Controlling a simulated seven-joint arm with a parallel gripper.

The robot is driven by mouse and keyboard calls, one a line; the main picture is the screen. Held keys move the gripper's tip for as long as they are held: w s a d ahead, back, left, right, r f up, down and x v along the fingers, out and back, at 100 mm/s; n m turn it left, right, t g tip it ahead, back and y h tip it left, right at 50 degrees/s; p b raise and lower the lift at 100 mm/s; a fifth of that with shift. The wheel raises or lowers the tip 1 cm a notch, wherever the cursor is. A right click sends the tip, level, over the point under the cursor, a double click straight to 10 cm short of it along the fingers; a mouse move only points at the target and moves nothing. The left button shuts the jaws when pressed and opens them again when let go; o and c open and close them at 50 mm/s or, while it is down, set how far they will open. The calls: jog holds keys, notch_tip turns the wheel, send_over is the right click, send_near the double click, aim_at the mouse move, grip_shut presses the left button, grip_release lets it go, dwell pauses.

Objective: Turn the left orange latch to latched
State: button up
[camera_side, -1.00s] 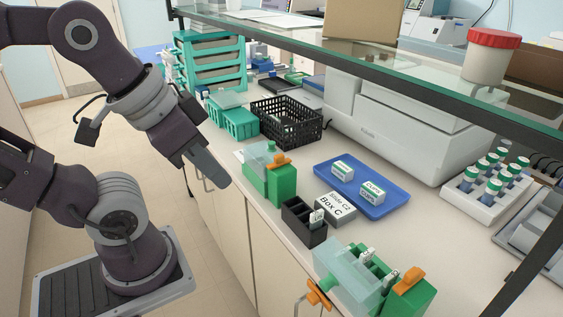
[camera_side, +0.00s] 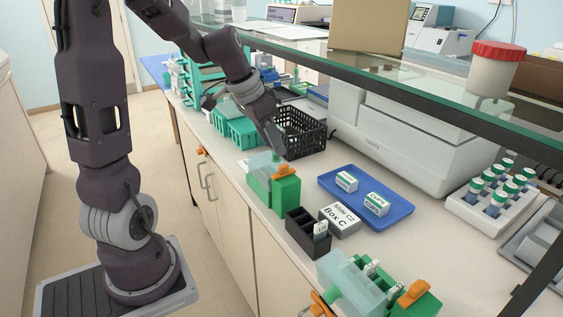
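An orange latch (camera_side: 201,151) sits on the cabinet front at the left, just below the bench edge and above a metal handle (camera_side: 206,181). It is small here and its exact setting is hard to read. A second orange latch (camera_side: 320,304) is at the bottom edge, lower right. My gripper (camera_side: 275,149) points down over the bench, close above or behind the closed-looking green box (camera_side: 286,193), to the right of the left latch and apart from it. Its fingers are small and dark, so I cannot tell whether they are open.
The green box has a clear lid and an orange clip (camera_side: 284,172). A black basket (camera_side: 301,136) stands behind my gripper. A black slide holder (camera_side: 307,233), blue tray (camera_side: 372,207) and another green box (camera_side: 418,305) lie to the right. The glass shelf (camera_side: 400,82) overhangs the bench.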

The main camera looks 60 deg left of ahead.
aim_at(283, 165)
jog(key=x, duration=0.7)
jog(key=shift+a+f, duration=0.25)
grip_shut()
